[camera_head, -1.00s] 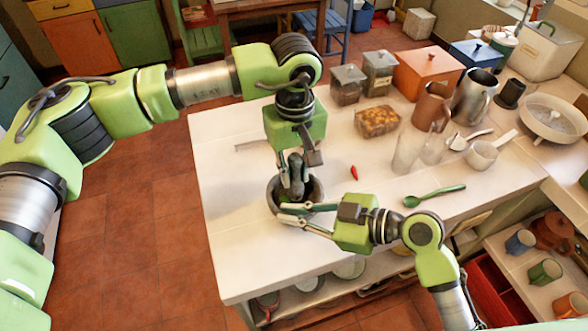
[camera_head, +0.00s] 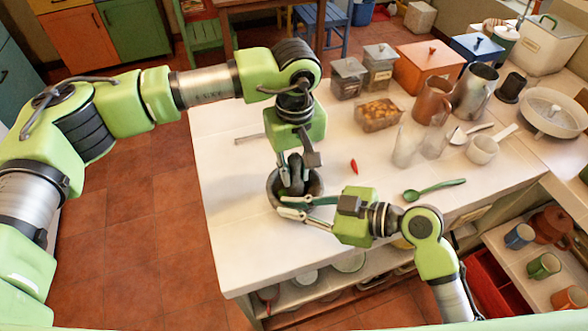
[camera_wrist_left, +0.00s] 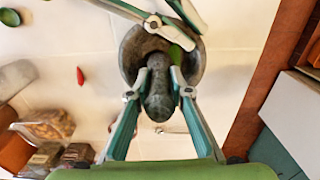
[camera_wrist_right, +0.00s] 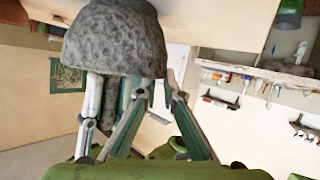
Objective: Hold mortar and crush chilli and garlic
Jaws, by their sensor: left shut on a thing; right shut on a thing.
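The dark grey stone mortar (camera_head: 318,184) stands on the white table near its front left part. It also shows in the left wrist view (camera_wrist_left: 131,48) and close up in the right wrist view (camera_wrist_right: 115,40). My left gripper (camera_head: 294,186) is shut on the grey pestle (camera_wrist_left: 158,103), whose lower end is inside the mortar. My right gripper (camera_head: 283,206) is shut on the mortar at its near side. A green piece (camera_wrist_left: 176,52) shows inside the mortar; the rest of its contents is hidden. A red chilli (camera_head: 354,166) lies on the table to the right.
A green spoon (camera_head: 434,192), clear glasses (camera_head: 407,146) and a white cup (camera_head: 482,150) stand or lie to the right. A glass box of brownish pieces (camera_head: 379,117), canisters and metal jugs stand further back. The table left of the mortar is mostly clear.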

